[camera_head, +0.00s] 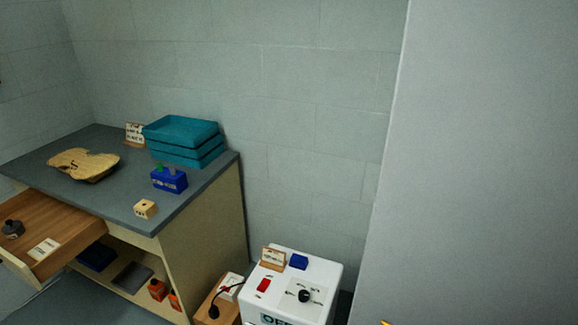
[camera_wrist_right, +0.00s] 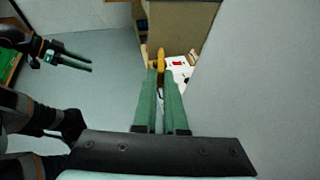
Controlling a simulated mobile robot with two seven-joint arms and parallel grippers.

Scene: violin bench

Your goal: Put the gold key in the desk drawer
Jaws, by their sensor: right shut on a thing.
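The gold key (camera_wrist_right: 160,60) is held upright between the fingertips of my right gripper (camera_wrist_right: 159,78) in the right wrist view. A small yellow tip (camera_head: 385,322) at the bottom edge of the head view may be the same key. The desk drawer (camera_head: 70,222) is pulled open at the left of the head view, with a dark round object (camera_head: 13,229) and a pale card (camera_head: 43,249) inside. My left gripper (camera_wrist_right: 90,67) is at the left of the right wrist view, away from the key; its finger gap is unclear.
The desk top (camera_head: 110,191) holds a wooden slab (camera_head: 83,164), teal trays (camera_head: 181,137), a blue block (camera_head: 169,180) and a small wooden block (camera_head: 145,209). A white box (camera_head: 324,290) with a knob stands right of the desk. A grey wall (camera_head: 480,160) fills the right.

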